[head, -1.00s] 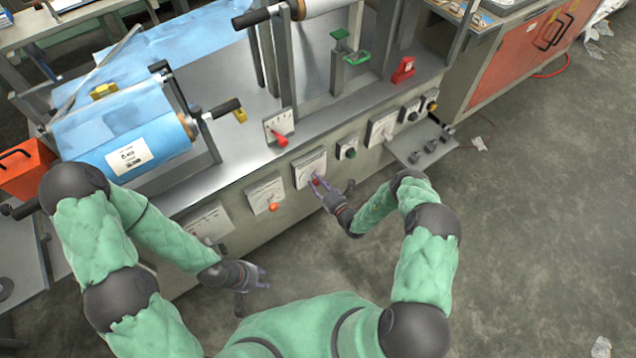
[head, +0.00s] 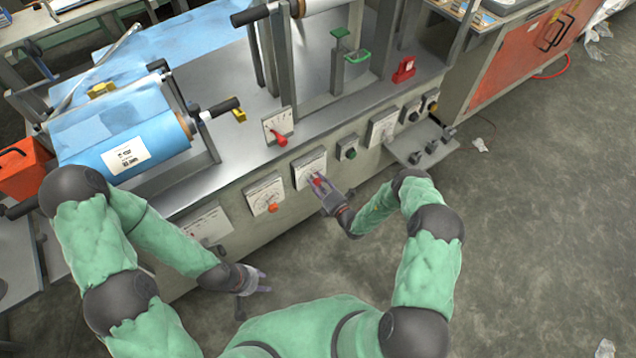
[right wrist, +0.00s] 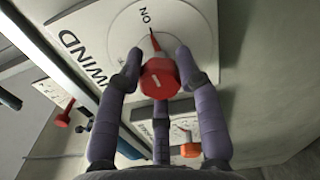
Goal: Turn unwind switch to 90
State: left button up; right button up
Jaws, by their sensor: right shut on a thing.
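The unwind switch is a red knob (right wrist: 160,78) on a round white dial plate (right wrist: 195,22). Its thin red pointer stands close to the "ON" mark, and the letters "WIND" show beside it. In the head view the knob (head: 317,181) sits on a white panel (head: 309,163) on the machine's front. My right gripper (right wrist: 156,72) has its fingers around the knob and is shut on it. It also shows in the head view (head: 319,184). My left gripper (head: 266,281) is open and empty, low in front of the machine and apart from it.
An orange knob (head: 272,208) on another panel is left of the switch. A red lever (head: 279,139) is above it, and a green button (head: 350,153) is to the right. A small shelf (head: 421,147) juts out farther right. The floor at right is mostly clear.

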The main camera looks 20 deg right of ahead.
jog(key=shift+m, duration=0.3)
jog(key=o, duration=1.2)
jog(key=shift+c, duration=0.2)
jog(key=v, duration=1.2)
